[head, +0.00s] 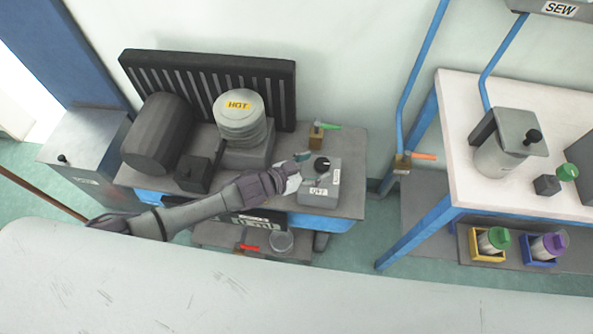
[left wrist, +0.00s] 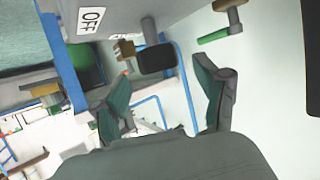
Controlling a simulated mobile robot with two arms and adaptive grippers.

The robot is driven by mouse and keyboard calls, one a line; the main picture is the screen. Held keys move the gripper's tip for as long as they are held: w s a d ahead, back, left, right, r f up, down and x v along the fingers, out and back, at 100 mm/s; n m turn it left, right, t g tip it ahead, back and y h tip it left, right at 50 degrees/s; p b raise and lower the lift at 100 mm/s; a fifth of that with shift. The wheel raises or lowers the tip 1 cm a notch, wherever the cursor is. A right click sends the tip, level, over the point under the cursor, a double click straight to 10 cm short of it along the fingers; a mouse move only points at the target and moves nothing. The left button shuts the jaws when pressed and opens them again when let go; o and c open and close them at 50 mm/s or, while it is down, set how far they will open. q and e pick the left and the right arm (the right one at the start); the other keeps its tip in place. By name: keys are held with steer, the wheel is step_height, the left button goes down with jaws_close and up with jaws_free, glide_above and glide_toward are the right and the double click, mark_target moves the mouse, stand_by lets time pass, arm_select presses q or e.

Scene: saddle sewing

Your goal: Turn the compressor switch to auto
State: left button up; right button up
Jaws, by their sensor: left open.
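The compressor switch is a grey box (head: 319,197) at the right end of the compressor bench, with a black knob (head: 322,164) on it. The box front carries an OFF label (head: 318,191); a second label (head: 336,177) on its right is too small to read. In the left wrist view the black knob (left wrist: 157,60) shows between and beyond the fingertips, with the OFF label (left wrist: 91,20) at upper left. My left gripper (head: 297,171) is open and empty, just left of the knob; its spread fingers (left wrist: 163,90) show no clear contact with it. My right gripper is out of view.
A HOT-labelled cylinder (head: 240,122), a dark tank (head: 157,134) and a black finned panel (head: 276,82) stand left of the switch. A green-handled valve (head: 316,136) is close behind it. A white-topped table (head: 462,110) stands to the right, beyond a gap.

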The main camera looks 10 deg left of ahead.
arm_select(q)
steer(key=v, duration=0.8)
steer(key=shift+s+a, duration=0.15)
steer(key=shift+a, duration=0.05)
steer(key=shift+r, duration=0.1)
